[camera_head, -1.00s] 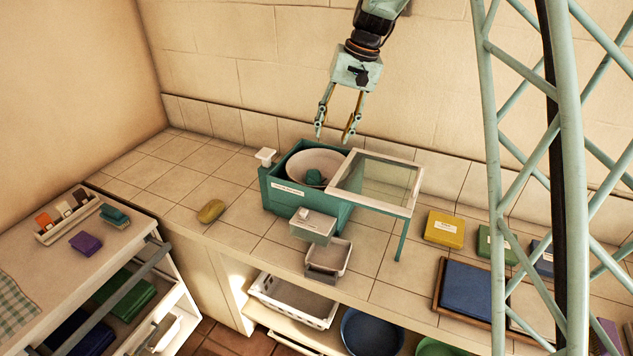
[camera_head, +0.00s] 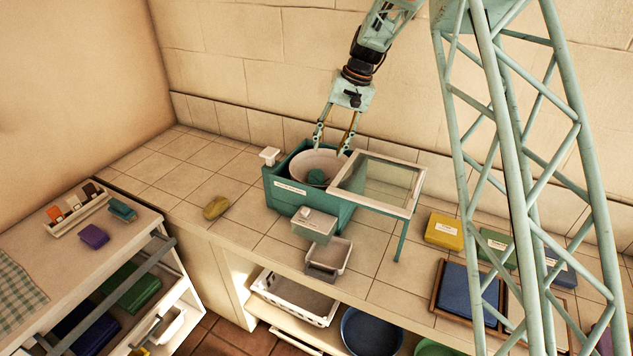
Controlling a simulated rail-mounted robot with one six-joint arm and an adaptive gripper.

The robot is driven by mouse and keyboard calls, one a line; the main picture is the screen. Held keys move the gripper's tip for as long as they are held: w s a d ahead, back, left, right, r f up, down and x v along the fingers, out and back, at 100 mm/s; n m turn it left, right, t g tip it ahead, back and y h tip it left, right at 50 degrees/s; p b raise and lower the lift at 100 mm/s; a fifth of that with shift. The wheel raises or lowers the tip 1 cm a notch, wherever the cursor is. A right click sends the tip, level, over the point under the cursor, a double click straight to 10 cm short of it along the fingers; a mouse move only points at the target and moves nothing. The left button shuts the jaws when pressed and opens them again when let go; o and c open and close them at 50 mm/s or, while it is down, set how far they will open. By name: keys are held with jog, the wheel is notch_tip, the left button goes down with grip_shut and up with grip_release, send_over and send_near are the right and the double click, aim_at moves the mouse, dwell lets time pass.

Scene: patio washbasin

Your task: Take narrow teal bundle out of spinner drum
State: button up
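The teal bundle (camera_head: 316,177) lies inside the white drum (camera_head: 301,167) of the green spinner box (camera_head: 283,192) on the tiled counter. My gripper (camera_head: 328,152) points down over the drum, its two fingers spread apart with nothing seen between them. The fingertips appear at about the height of the drum's rim, above the bundle; the exact gap is hard to tell. The spinner's framed clear lid (camera_head: 378,182) sits to the right of the drum, leaving the drum's mouth uncovered.
A small white-topped box (camera_head: 314,223) and a grey tray (camera_head: 328,257) stand in front of the spinner. A yellow folded pack (camera_head: 443,229) lies to the right.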

jog(key=shift+f, duration=0.15)
send_over(318, 176)
jog(key=d, duration=0.1)
notch_tip(318, 176, down, 8)
jog(key=shift+w+d+r, duration=0.1)
jog(key=shift+d, duration=0.05)
jog(key=shift+f, duration=0.25)
jog(key=shift+p+x, duration=0.3)
jog(key=shift+x, duration=2.15)
jog(key=c, duration=0.7)
